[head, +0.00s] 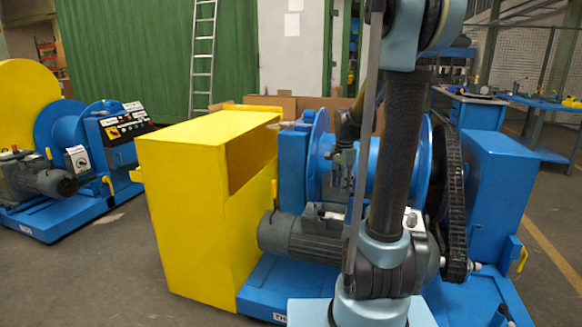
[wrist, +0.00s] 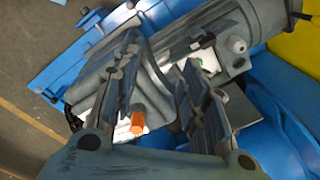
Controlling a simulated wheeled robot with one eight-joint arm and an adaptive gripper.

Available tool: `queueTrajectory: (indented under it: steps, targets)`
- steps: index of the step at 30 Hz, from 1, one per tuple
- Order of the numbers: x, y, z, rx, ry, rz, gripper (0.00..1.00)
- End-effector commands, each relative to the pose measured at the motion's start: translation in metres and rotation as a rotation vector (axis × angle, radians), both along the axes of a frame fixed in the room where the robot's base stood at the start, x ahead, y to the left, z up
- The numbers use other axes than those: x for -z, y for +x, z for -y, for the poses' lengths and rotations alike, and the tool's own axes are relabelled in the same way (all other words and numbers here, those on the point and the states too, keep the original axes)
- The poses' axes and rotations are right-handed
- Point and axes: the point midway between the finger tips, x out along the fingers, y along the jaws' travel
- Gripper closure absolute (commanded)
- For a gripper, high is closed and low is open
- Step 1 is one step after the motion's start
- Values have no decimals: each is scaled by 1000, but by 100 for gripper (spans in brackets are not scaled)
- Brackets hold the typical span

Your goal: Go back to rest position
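My gripper (wrist: 162,58) shows in the wrist view with its two dark fingers apart and nothing visibly held between them. A grey motor (wrist: 205,45) lies beyond the fingertips. A small orange part (wrist: 137,123) shows near the left finger, over a white surface; I cannot tell how far it is from the finger. In the head view, my gripper (head: 343,160) hangs in front of the blue drum (head: 388,165), above the grey motor (head: 300,236), partly hidden by my arm.
The black chain (head: 453,200) runs at the right of the blue machine base (head: 270,285). A yellow guard box (head: 200,210) stands at its left. A second blue and yellow machine (head: 75,150) is at far left. A blue workbench (head: 545,105) is at back right. Floor between the machines is clear.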

Motion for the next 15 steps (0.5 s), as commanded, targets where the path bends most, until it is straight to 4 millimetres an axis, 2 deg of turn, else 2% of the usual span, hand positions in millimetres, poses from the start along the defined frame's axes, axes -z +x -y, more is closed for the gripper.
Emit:
queueTrajectory:
  steps: [1,6,15]
  targets:
    - [-4,-14,0,-38,-3,4,60]
    - [-14,-53,0,-178,-14,21,60]
    - [-18,-121,0,-425,-40,48,60]
